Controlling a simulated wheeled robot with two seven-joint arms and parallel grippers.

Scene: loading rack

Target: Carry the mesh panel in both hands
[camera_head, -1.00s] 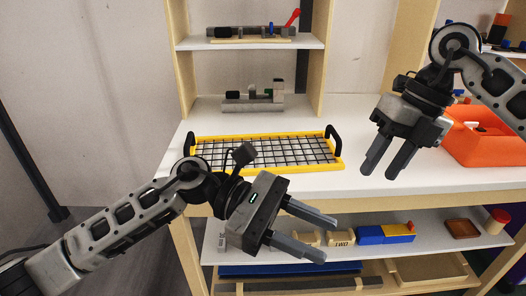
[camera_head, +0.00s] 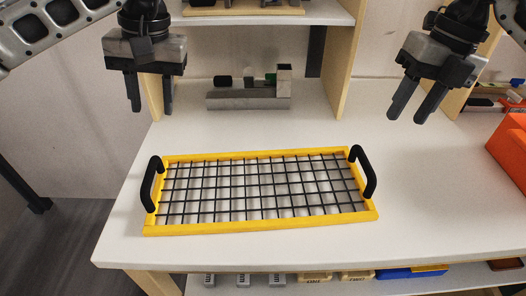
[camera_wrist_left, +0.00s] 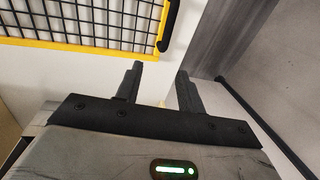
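The mesh panel (camera_head: 262,155) has a yellow frame, a black wire grid and a black upright handle at each end. It lies flat on the white tabletop. My left gripper (camera_head: 152,108) is open and empty, above the table behind the panel's left handle (camera_head: 153,184). In the left wrist view the open fingers (camera_wrist_left: 158,82) point toward the table edge, and the panel's corner and handle (camera_wrist_left: 170,25) show beyond them, apart from the fingers. My right gripper (camera_head: 407,118) is open and empty, above the table behind and right of the panel's right handle (camera_head: 363,172).
A grey fixture (camera_head: 248,98) stands on the table behind the panel, below an upper shelf (camera_head: 262,16). An orange bin (camera_head: 510,148) is at the right edge. A lower shelf holds blue and yellow items (camera_head: 412,272). The tabletop around the panel is clear.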

